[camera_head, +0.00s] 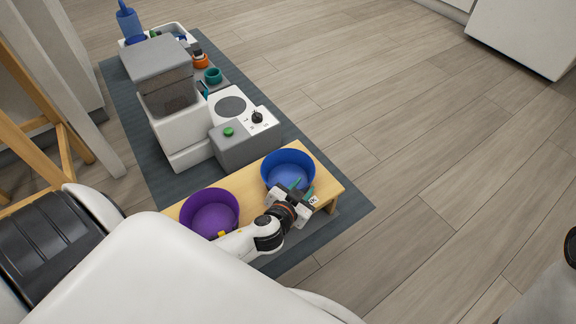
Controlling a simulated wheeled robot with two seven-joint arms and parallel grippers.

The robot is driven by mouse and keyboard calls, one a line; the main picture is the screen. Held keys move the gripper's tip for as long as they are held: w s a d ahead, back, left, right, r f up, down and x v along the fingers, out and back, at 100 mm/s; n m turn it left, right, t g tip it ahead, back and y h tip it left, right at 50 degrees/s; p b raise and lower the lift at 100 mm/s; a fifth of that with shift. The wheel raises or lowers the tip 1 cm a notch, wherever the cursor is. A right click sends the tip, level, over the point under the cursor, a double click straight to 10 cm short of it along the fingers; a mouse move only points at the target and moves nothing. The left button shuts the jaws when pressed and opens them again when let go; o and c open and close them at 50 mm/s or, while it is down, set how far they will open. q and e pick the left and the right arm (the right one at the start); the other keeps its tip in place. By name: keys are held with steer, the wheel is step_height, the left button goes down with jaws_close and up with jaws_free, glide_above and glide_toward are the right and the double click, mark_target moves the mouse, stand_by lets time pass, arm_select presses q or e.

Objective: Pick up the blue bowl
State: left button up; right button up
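The blue bowl (287,167) stands upright on the right end of a low wooden stand (245,185). My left gripper (300,188) is at the bowl's near rim, at its lower right. One green fingertip shows over the bowl's inside and another green part shows outside the rim. I cannot tell whether the fingers touch or grip the rim. The gripper hides part of the near wall. My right gripper is not in view.
A purple bowl (209,211) stands on the stand's left end, close to my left arm. A grey-white feeder machine (165,90) and a grey box with a green button (245,142) are behind. A dark mat (130,120) lies beneath.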

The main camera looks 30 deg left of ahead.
arm_select(q)
steer(key=b+x, duration=0.1)
steer(key=x, duration=0.2)
steer(key=shift+w+f, duration=0.15)
steer(key=shift+w, duration=0.1)
jaws_close()
